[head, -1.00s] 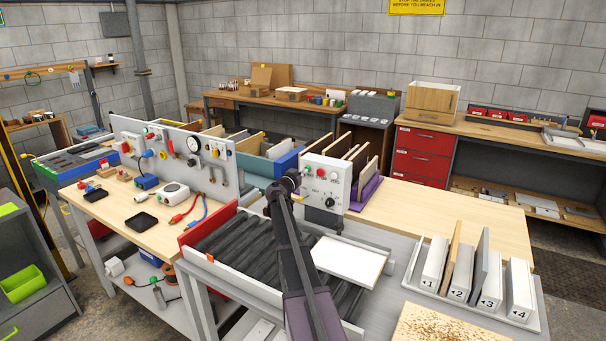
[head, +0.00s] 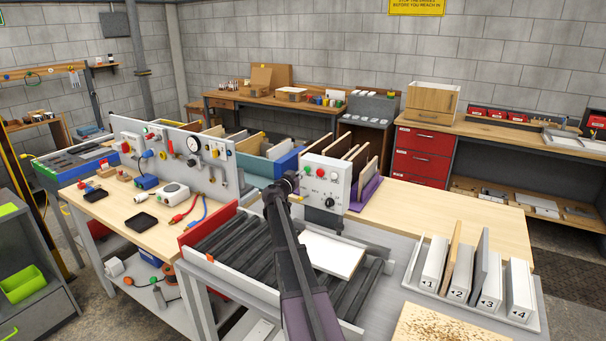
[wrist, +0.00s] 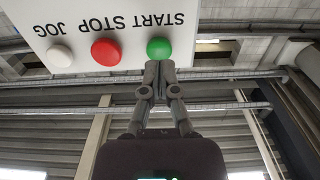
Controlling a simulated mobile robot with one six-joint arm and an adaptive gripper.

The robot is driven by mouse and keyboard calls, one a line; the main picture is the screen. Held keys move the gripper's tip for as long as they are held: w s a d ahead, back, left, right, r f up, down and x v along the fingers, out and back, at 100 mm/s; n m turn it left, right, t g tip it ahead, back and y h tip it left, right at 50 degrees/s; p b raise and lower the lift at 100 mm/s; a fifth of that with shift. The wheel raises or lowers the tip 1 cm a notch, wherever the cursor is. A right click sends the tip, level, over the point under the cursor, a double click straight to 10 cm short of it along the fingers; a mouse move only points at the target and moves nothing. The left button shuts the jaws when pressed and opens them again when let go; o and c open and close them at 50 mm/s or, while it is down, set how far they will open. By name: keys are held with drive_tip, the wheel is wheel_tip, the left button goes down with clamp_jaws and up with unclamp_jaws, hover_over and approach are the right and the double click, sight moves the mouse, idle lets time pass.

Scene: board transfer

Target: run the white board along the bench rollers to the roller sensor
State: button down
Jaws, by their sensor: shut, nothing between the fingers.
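The white board (head: 336,254) lies flat on the dark bench rollers (head: 232,245), toward their right end and partly hidden by my arm. My gripper (wrist: 159,66) is shut and empty in the wrist view, its fingertips at the green button (wrist: 160,47) and seeming to touch it. That button is on the white control box, labelled START STOP JOG, which also shows in the head view (head: 326,178). In the head view my gripper (head: 290,184) is at the left side of that box. I cannot make out which part is the roller sensor.
A red plate (head: 208,227) closes the left end of the rollers. A white rack (head: 480,300) with numbered slots stands at right, beside a speckled board (head: 450,325). A tool bench (head: 110,213) is at left. Bare rollers lie left of the white board.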

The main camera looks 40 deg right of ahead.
drive_tip(key=shift+v, duration=0.8)
idle(0.6)
idle(1.5)
drive_tip(key=s+a+f+n+g+y, duration=0.1)
drive_tip(key=s+a+f+y, duration=0.2)
drive_tip(key=a, duration=0.6)
drive_tip(key=s+a+f+n+g+y, duration=0.1)
drive_tip(key=s+a+f+n+y, duration=0.1)
drive_tip(key=s+a+f, duration=0.4)
drive_tip(key=s+a+f+n+g+y, duration=0.2)
drive_tip(key=s+a+f+y, duration=0.1)
drive_tip(key=a, duration=0.8)
drive_tip(key=shift+s+a+f+y, duration=0.2)
drive_tip(key=shift+s+f, duration=0.25)
drive_tip(key=shift+s, duration=0.2)
drive_tip(key=shift+s+a+f+y, duration=0.1)
drive_tip(key=shift+s+f+y, duration=0.1)
drive_tip(key=shift+s+f, duration=0.35)
drive_tip(key=s+a+f+n+g+y, duration=0.1)
drive_tip(key=s+a+f+n+y, duration=0.1)
drive_tip(key=s+a+n+y, duration=0.2)
drive_tip(key=s+a+f+n+g+y, duration=0.1)
drive_tip(key=s+a+f+n+y, duration=0.1)
drive_tip(key=s+a, duration=0.9)
drive_tip(key=a+n+y, duration=0.1)
drive_tip(key=a+n, duration=0.1)
drive_tip(key=a, duration=0.5)
drive_tip(key=shift+f+n+g+y, duration=0.3)
drive_tip(key=shift+g+y, duration=0.1)
drive_tip(key=shift+s, duration=0.1)
